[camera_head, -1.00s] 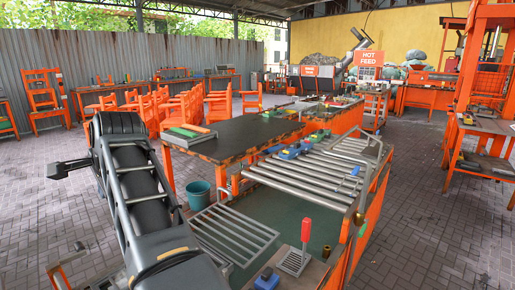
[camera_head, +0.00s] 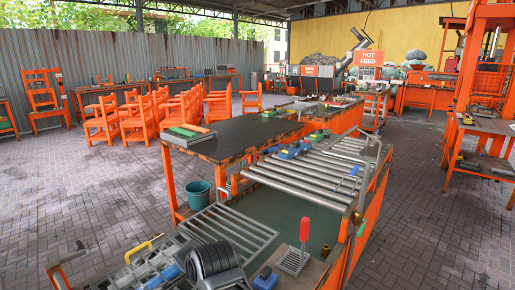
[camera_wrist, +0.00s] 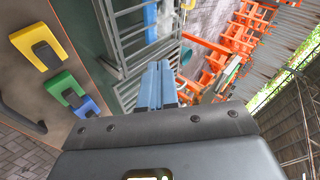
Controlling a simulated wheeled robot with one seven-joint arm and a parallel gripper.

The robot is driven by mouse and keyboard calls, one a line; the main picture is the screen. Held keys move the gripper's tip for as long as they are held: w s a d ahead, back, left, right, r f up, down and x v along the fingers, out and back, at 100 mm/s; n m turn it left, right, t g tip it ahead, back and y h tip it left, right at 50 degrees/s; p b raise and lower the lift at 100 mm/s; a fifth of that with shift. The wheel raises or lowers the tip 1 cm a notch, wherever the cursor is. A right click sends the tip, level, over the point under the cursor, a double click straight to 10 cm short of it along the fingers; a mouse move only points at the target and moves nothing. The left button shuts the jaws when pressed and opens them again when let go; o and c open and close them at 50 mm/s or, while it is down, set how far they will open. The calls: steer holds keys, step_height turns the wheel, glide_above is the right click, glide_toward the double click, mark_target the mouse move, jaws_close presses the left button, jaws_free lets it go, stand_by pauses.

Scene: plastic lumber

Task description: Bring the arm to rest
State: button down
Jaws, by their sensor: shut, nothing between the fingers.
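My arm (camera_head: 215,264) shows in the head view only as a dark ribbed part low at the bottom edge, in front of the bench. My gripper (camera_wrist: 159,86) is in the wrist view, with its two blue-grey fingers side by side and closed together. Nothing is between the fingers. The gripper itself cannot be made out in the head view. In the wrist view it points past a metal grille and is apart from the blocks on the left.
Yellow (camera_wrist: 41,47), green (camera_wrist: 64,87) and blue (camera_wrist: 87,106) blocks show in the wrist view. A teal bucket (camera_head: 198,195) stands beneath.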

steer(key=s+d+f+n+t+h, duration=0.1)
steer(key=s+d+f+t, duration=0.1)
steer(key=s+d+f, duration=0.8)
steer(key=s+d+f+n+t+h, duration=0.1)
steer(key=s+d+f, duration=0.2)
steer(key=s+d, duration=0.8)
steer(key=s+d+r+n+t+h, duration=0.1)
steer(key=s+d+r, duration=0.2)
steer(key=s+d, duration=0.5)
steer(key=s+d+r+n+t+h, duration=0.1)
steer(key=s+d+r, duration=0.2)
steer(key=s+d, duration=0.55)
steer(key=s+r+n+t+h, duration=0.2)
steer(key=s+r, duration=1.2)
steer(key=r, duration=0.1)
step_height(320, 180, down, 22)
steer(key=b, duration=2.2)
step_height(320, 180, up, 12)
steer(key=p, duration=1.2)
steer(key=shift+d, duration=0.4)
